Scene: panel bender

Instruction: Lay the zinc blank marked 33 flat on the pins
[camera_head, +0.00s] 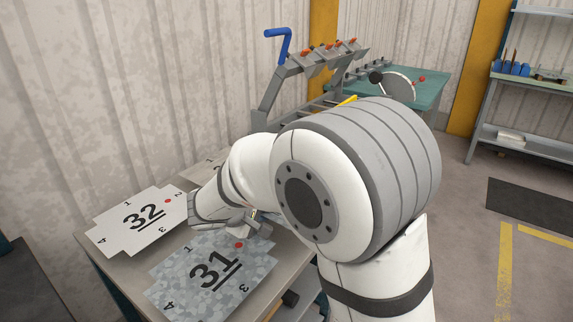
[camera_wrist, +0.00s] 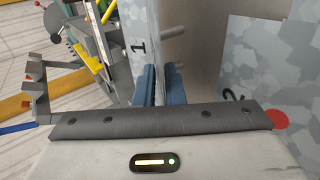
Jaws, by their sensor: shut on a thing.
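In the wrist view my gripper (camera_wrist: 161,84) has its blue fingers closed on a thin spangled zinc sheet (camera_wrist: 139,25), seen nearly edge-on with a printed 1. Its large number does not show, so I cannot tell whether it is 33. In the head view, my arm mostly hides the gripper near the table's right side. A spangled zinc blank marked 31 (camera_head: 215,272) lies flat at the table's front. A paler blank marked 32 (camera_head: 145,215) lies to its left. Another sheet (camera_head: 209,162) lies behind, its number hidden by my arm.
The blanks lie on a grey table (camera_head: 113,262). Behind my arm stands a grey frame (camera_head: 292,66) with a blue handle and orange-tipped parts. A teal bench (camera_head: 430,92) is beyond it. Shelving (camera_head: 530,105) stands at the right, with open floor before it.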

